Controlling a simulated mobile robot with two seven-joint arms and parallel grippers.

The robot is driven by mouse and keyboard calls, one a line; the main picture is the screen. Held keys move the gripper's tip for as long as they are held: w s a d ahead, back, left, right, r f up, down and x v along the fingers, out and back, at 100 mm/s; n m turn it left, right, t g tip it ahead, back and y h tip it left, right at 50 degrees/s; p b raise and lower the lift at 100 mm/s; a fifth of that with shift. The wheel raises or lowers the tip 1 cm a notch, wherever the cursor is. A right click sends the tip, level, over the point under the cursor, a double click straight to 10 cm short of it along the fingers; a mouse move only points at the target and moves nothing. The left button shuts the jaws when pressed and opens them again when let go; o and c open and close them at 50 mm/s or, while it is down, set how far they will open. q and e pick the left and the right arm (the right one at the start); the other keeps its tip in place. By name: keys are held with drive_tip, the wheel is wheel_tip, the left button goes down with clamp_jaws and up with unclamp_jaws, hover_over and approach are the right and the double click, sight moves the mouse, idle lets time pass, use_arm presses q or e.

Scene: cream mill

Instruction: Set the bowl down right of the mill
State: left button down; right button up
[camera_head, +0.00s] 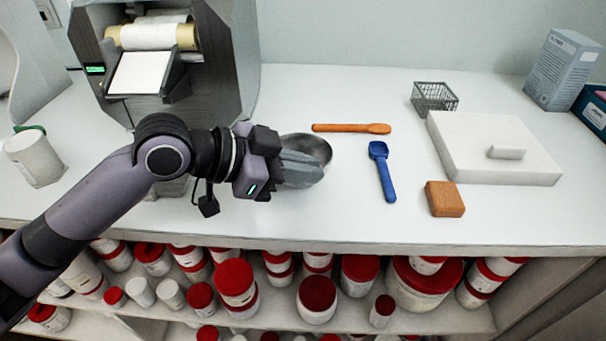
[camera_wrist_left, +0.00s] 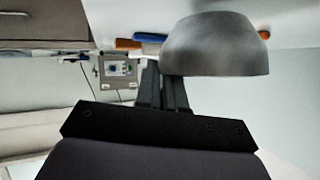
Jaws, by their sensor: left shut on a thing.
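The mill (camera_head: 225,60) is a grey machine with a paper roll and a white sheet on its front, standing at the back left of the counter. A shiny metal bowl (camera_head: 318,147) is right of the mill's base. My left gripper (camera_head: 298,168) is shut on the bowl and covers its near left part. In the left wrist view the bowl (camera_wrist_left: 215,45) shows as a grey dome at the ends of the fingers (camera_wrist_left: 165,90). I cannot tell whether the bowl touches the counter. My right gripper is not in view.
An orange wooden spoon (camera_head: 350,128) and a blue scoop (camera_head: 382,170) lie right of the bowl. Farther right are a wooden block (camera_head: 444,199), a white slab (camera_head: 470,130) and a wire basket (camera_head: 434,97). A white cup (camera_head: 34,160) stands left. Red-lidded jars fill the shelf below.

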use_arm(q)
drive_tip(key=shift+f, duration=0.75)
drive_tip(key=c, duration=1.2)
unclamp_jaws()
drive_tip(key=shift+c, duration=0.2)
drive_tip(key=v, duration=1.2)
